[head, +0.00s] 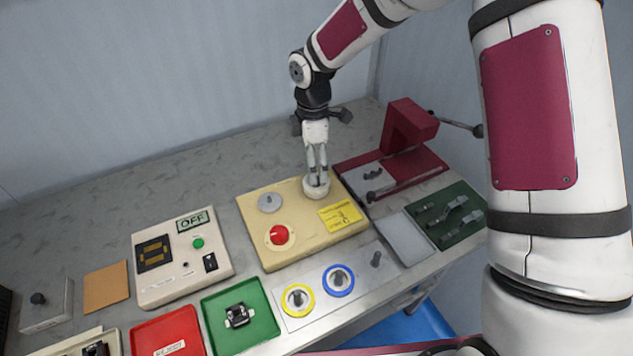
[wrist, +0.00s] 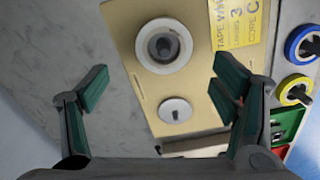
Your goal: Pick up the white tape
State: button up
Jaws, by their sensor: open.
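The white tape (wrist: 179,31) is a roll seated around a peg on the beige winder box. In the head view the white tape (head: 316,192) is at the back right of the box, partly hidden by my gripper. My gripper (head: 317,179) points down over the tape in the head view. In the wrist view my gripper (wrist: 157,88) is open with its fingers wide apart and nothing between them. The tape lies ahead of the fingertips there. Whether the fingertips touch the tape cannot be told.
The beige box (head: 290,250) also carries a grey disc (head: 269,202), a red knob (head: 278,236) and a yellow label (head: 341,216). A red press (head: 408,140) stands close at right. Yellow (head: 298,300) and blue (head: 338,280) rolls sit on pegs in front. Grey table behind is clear.

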jog(key=f, duration=0.3)
jog(key=f+p, duration=0.1)
jog(key=shift+s+d+f, duration=0.1)
jog(key=shift+s+f, duration=0.2)
jog(key=shift+f, duration=0.45)
jog(key=shift+w, duration=0.1)
jog(key=c, duration=1.2)
